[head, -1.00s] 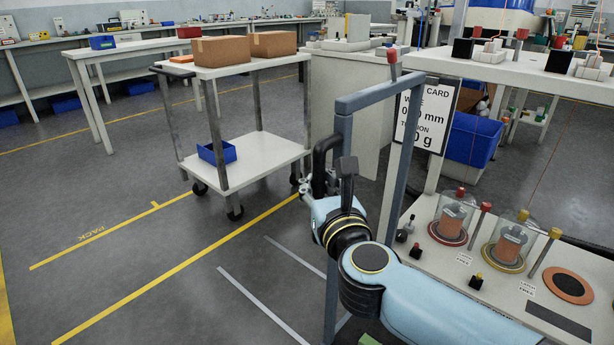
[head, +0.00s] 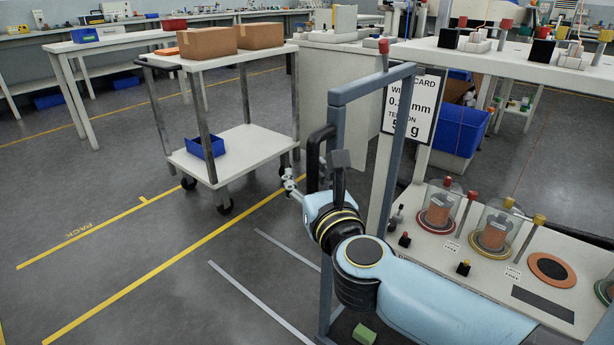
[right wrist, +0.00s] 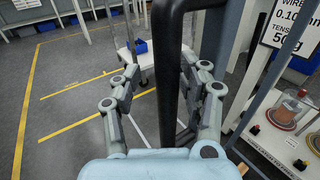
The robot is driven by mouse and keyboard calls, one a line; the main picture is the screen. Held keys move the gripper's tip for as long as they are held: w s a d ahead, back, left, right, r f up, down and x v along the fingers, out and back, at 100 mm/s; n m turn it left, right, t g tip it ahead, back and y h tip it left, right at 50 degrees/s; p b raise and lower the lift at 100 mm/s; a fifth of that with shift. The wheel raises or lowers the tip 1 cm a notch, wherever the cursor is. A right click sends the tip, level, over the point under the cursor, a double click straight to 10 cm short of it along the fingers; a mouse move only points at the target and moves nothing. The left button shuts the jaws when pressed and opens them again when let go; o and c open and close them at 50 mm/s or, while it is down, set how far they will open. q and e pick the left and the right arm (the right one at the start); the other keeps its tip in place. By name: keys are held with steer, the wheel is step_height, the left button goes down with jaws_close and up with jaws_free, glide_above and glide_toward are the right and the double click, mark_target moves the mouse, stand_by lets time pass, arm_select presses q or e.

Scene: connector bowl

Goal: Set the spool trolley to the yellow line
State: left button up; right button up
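The spool trolley appears at the right, with a blue-grey upright frame (head: 334,140) and a black handle (head: 314,160) on its near side. Copper spools under clear domes (head: 437,210) stand on a white deck behind the frame; whether frame and deck are joined is hidden. My right gripper (head: 306,182) is at the handle. In the right wrist view its fingers (right wrist: 163,82) are spread on either side of the black handle bar (right wrist: 168,70), with a gap on the left. A yellow line (head: 165,262) runs diagonally across the floor at left. My left gripper is out of view.
A white cart (head: 245,148) with cardboard boxes (head: 207,42) and a blue bin (head: 205,146) stands beyond the yellow line. Pale grey lines (head: 258,300) mark the floor nearer me. A green block (head: 363,334) lies low near the frame. The left floor is open.

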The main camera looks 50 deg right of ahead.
steer(key=shift+s+r, duration=0.1)
steer(key=v, duration=0.7)
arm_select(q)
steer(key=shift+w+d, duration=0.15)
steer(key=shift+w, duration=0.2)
arm_select(e)
steer(key=shift+s+a, duration=0.1)
steer(key=shift+s, duration=0.05)
